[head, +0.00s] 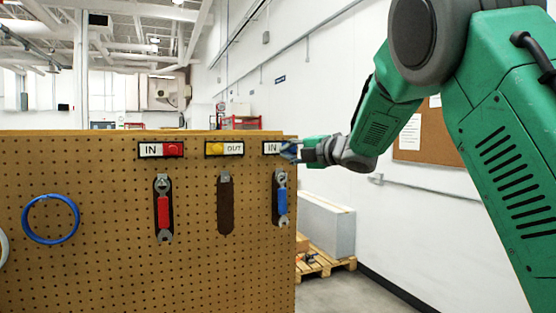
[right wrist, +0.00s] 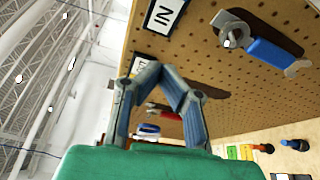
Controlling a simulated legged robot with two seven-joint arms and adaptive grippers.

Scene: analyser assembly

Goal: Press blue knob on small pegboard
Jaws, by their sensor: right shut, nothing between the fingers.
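The brown pegboard (head: 110,260) stands upright at the left and centre of the head view. Along its top are a red knob beside an IN label (head: 151,150), a yellow knob (head: 216,149) beside OUT, and another IN label (head: 271,148) near the right edge. My right gripper (head: 287,151) is shut and empty at the right end of that label. It covers the spot where a knob would sit, so I cannot clearly make out the blue knob or any contact. In the right wrist view the shut fingers (right wrist: 158,72) are beside the board. My left gripper is out of view.
A red-handled wrench (head: 163,210) and a blue-handled wrench (head: 282,202) hang below the labels, with an empty dark slot (head: 225,205) between them. A blue ring (head: 50,219) hangs at left. A grey box (head: 328,226) on a pallet stands behind, right of the board.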

